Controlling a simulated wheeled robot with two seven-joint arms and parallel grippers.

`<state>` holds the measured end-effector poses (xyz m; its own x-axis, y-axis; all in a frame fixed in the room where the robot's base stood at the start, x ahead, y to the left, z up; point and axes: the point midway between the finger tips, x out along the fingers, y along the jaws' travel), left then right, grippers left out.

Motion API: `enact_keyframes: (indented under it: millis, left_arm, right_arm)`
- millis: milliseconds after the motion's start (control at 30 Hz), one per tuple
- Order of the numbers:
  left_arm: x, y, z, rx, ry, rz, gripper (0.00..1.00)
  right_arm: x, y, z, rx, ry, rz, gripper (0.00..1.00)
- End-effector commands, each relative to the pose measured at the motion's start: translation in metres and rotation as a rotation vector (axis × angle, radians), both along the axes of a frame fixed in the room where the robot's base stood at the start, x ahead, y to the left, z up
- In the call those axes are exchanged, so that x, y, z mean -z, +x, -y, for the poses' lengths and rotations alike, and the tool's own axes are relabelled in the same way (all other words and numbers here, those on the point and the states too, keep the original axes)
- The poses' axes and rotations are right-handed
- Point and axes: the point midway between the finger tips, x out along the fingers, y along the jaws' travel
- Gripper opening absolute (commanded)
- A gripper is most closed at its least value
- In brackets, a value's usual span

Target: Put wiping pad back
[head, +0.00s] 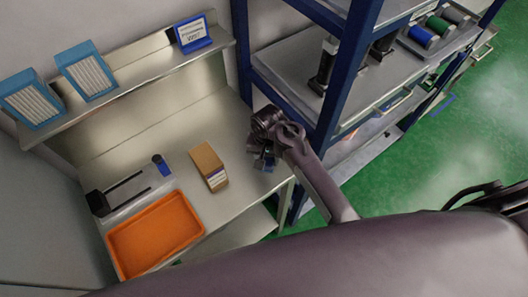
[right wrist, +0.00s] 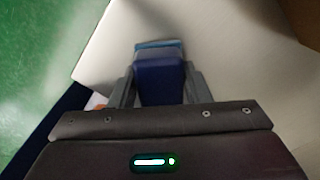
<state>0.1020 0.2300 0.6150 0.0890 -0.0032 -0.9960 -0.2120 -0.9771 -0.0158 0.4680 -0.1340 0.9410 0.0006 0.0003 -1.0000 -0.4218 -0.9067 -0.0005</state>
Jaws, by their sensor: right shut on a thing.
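My right gripper (head: 263,154) is over the right end of the metal bench (head: 226,121), near the blue shelf post. In the right wrist view its two fingers (right wrist: 160,88) are shut on a dark blue block with a lighter blue edge, which I take to be the wiping pad (right wrist: 160,68). In the head view the pad is mostly hidden by the gripper, with only small blue parts showing below it. I cannot tell whether the pad touches the bench top. My left gripper is not in view.
A brown box (head: 208,165) stands left of the gripper. An orange tray (head: 157,232) and a grey fixture (head: 128,192) with a small blue cylinder lie further left. A blue-framed rack (head: 340,85) stands close on the right. The bench between box and gripper is clear.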

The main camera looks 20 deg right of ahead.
Motion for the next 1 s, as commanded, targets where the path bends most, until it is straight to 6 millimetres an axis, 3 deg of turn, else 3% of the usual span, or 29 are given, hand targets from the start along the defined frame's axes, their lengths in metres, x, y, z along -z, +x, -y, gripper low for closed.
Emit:
enact_keyframes:
  millis: [433, 467, 600, 1000]
  left_arm:
    - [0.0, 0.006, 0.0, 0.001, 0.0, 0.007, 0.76]
    - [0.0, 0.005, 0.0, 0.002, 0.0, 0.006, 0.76]
    - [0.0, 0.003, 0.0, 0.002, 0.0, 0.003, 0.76]
    - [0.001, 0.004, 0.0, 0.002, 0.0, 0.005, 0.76]
  right_arm:
    - [0.008, -0.002, 0.0, 0.001, 0.0, 0.0, 0.22]
    - [0.008, -0.002, 0.0, 0.001, 0.0, 0.0, 0.44]
    - [0.008, -0.002, 0.0, 0.001, 0.0, 0.001, 0.63]
    - [0.001, -0.001, 0.0, 0.002, 0.001, 0.004, 0.65]
